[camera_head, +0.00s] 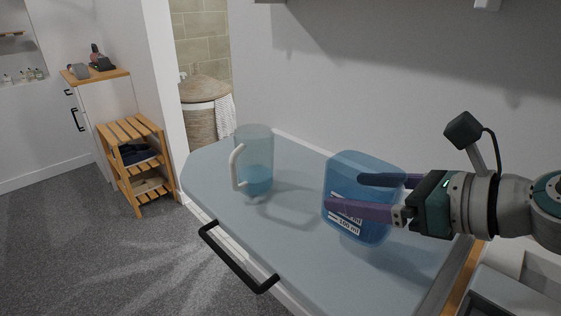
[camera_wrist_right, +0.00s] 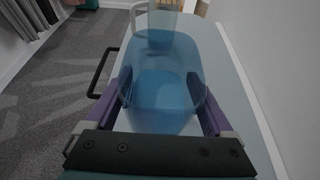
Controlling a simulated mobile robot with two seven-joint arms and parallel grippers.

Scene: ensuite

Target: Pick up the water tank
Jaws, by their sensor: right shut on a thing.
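The water tank (camera_head: 347,224) is a translucent blue container with rounded corners and white printed marks, at the right of the counter in the head view. My right gripper (camera_head: 345,192) comes in from the right and is shut on it, one finger on each side. In the right wrist view the tank (camera_wrist_right: 163,92) fills the space between the purple fingers of my right gripper (camera_wrist_right: 165,105). The tank looks tilted in the head view; I cannot tell whether it touches the counter. My left gripper is not in view.
A clear jug (camera_head: 258,160) with a white handle and some blue liquid stands left of the tank on the pale blue counter (camera_head: 285,235). A black handle (camera_head: 235,262) sticks out at the counter's front. A slatted wooden shelf (camera_head: 133,130) stands on the floor at the left.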

